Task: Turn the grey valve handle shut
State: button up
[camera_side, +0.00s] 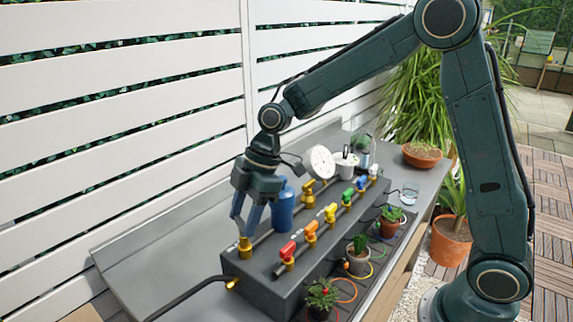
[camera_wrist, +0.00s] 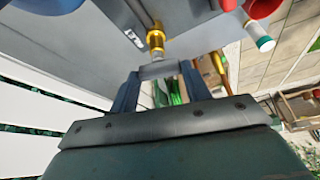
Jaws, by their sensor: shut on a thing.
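The grey valve handle (camera_wrist: 159,70) shows in the wrist view as a flat bar between my two fingers, at the end of a brass valve (camera_wrist: 156,40). It lies crosswise to the brass body. My gripper (camera_wrist: 160,73) is shut on it, one finger at each end. In the side view my gripper (camera_side: 246,229) points down over the brass valve (camera_side: 245,248), at the near left end of a grey pipe on the dark block (camera_side: 260,272). There the handle is hidden by the fingers or too small to make out.
A blue cylinder (camera_side: 282,210) stands close to the right of my gripper. A row of coloured valves, with a red handle (camera_side: 287,250) nearest, runs along the block's front. A white gauge (camera_side: 322,162) stands farther back. A black hose (camera_side: 185,297) joins the block's left end. Small potted plants (camera_side: 322,293) line the front.

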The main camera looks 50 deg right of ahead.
jog(key=m+t, duration=0.1)
jog(key=m, duration=0.2)
jog(key=shift+s+a+m+h, duration=0.1)
jog(key=shift+s+m+h, duration=0.05)
jog(key=shift+m+h, duration=0.25)
jog(key=m+t, duration=0.1)
jog(key=m, duration=0.2)
jog(key=shift+a+h, duration=0.1)
jog(key=shift+h, duration=0.3)
jog(key=m+t+h, duration=0.1)
jog(key=m, duration=0.3)
jog(key=shift+s, duration=0.1)
jog(key=m+h, duration=0.1)
jog(key=m, duration=0.2)
jog(key=shift+a+m+h, duration=0.1)
jog(key=shift+m+h, duration=0.2)
jog(key=shift+h, duration=0.1)
jog(key=o, duration=1)
jog(key=shift+r, duration=0.15)
